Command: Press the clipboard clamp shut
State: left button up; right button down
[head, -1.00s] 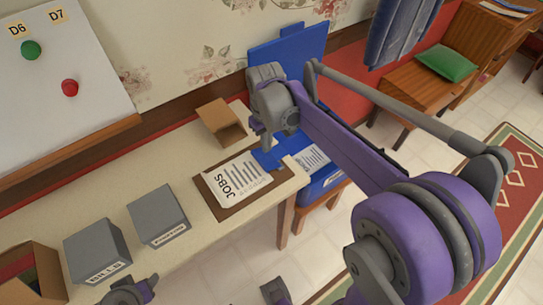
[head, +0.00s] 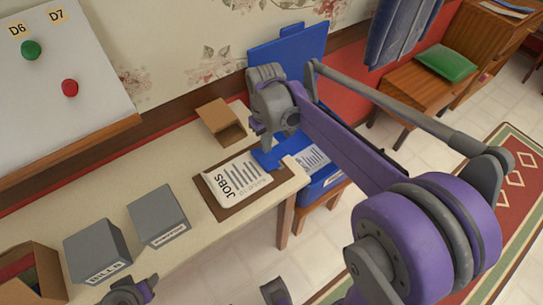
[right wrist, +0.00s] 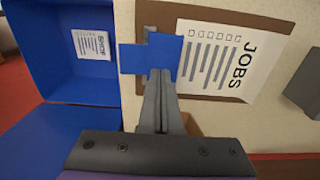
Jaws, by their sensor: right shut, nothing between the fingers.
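The clipboard (head: 238,212) is a brown board with a white JOBS sheet (head: 228,181), lying flat at the table's right end. Both also show in the right wrist view, the board (right wrist: 208,96) under the sheet (right wrist: 235,65). The blue clamp (right wrist: 133,60) is at the board's edge away from the JOBS heading; the head view shows it (head: 268,159) partly behind my gripper. My right gripper (head: 263,147) is shut and empty, pointing down over the clamp. In the right wrist view its fingertips (right wrist: 159,74) overlap the clamp; whether they touch it I cannot tell.
A blue bin (head: 288,48) with a label stands beyond the table's right end. An open cardboard box (head: 219,122) is behind the clipboard. Grey boxes (head: 158,216) (head: 97,253) stand to its left. The table between them and the clipboard is clear.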

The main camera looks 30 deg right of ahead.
aim_at(267, 157)
jog(key=shift+f+b, duration=1.25)
jog(key=shift+f, duration=0.75)
dwell(1.2)
jog(key=shift+r, duration=0.1)
jog(key=shift+r+p, duration=2.65)
jog(key=shift+r, duration=0.85)
jog(key=s+a+m+t+p, duration=0.1)
jog(key=s+a+t+p, duration=0.2)
jog(key=s, duration=1.2)
jog(key=a+t, duration=0.2)
jog(key=a, duration=0.1)
jog(key=shift+s+a+f, duration=0.2)
jog(key=shift+s+a, duration=0.1)
jog(key=shift+a, duration=0.1)
